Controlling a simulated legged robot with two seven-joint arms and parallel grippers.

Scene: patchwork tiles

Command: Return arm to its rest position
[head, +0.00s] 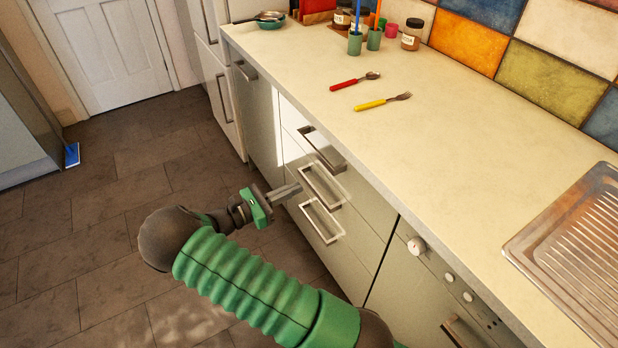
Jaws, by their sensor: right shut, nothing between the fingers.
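My right arm (250,285), with a ribbed green sleeve, reaches in from the bottom right. Its right gripper (294,189) is shut and empty, in front of the drawer fronts below the counter. The fingertips appear close to the handle of a middle drawer (322,184); I cannot tell whether they touch it. The drawers look closed. My left gripper is not in view.
The pale counter (440,140) holds a red-handled spoon (354,82), a yellow-handled fork (383,101), jars (412,34) and green cups (374,38). A metal sink drainer (575,240) is at right. The tiled floor (100,240) at left is mostly clear.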

